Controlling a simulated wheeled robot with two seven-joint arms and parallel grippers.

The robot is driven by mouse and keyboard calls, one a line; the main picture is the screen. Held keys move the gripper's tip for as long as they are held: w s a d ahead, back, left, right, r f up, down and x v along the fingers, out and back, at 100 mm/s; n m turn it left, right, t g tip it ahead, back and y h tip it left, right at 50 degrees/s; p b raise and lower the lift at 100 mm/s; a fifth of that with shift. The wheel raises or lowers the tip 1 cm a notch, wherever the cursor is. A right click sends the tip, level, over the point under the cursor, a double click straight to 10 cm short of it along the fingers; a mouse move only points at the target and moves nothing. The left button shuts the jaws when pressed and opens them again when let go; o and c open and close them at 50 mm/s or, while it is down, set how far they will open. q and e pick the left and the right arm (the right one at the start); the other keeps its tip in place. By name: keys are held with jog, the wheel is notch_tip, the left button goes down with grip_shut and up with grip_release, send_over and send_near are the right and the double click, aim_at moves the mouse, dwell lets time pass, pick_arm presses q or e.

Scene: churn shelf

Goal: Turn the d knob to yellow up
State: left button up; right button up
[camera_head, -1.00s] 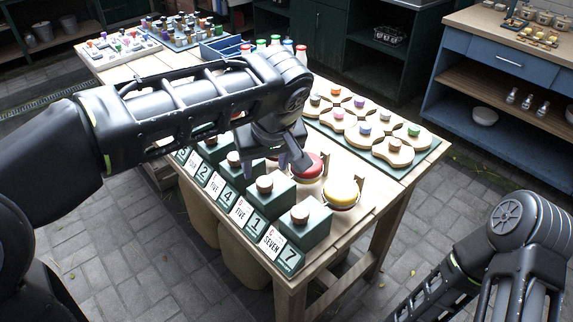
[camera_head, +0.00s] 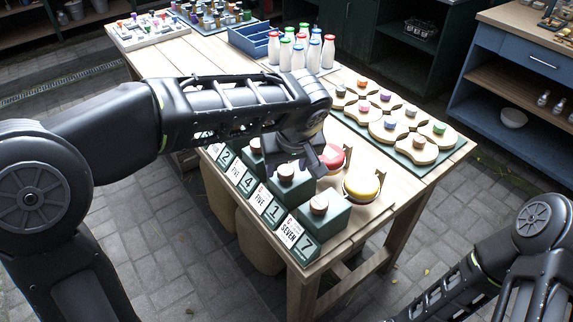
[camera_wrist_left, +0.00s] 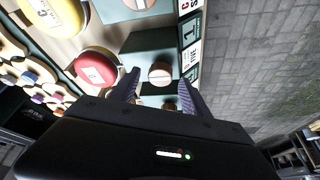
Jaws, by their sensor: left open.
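A row of green boxes stands along the table's near edge, each with a round wooden knob on top and white and green cards in front. The end knob (camera_head: 319,204) is by the 7 card; the knob before it (camera_head: 286,172) is by the 1 card. I cannot tell which knob is d, and no yellow mark shows on these. My left gripper (camera_head: 302,168) is open and points down over the row. In the left wrist view, a knob (camera_wrist_left: 160,74) appears between the open fingertips (camera_wrist_left: 158,86); contact cannot be told. My right gripper is not in view.
A red round button (camera_head: 333,157) and a yellow one (camera_head: 362,186) sit just behind the boxes. A green board (camera_head: 425,158) with wooden pieces and coloured pegs, and bottles (camera_head: 300,54) with coloured caps, stand further back. The table's right front corner is mostly clear.

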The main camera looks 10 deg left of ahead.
pick_arm(q)
jog(key=shift+w+a+f, duration=0.1)
jog(key=shift+w+f, duration=0.05)
jog(key=shift+f, duration=0.35)
jog(key=shift+c, duration=0.2)
grip_shut()
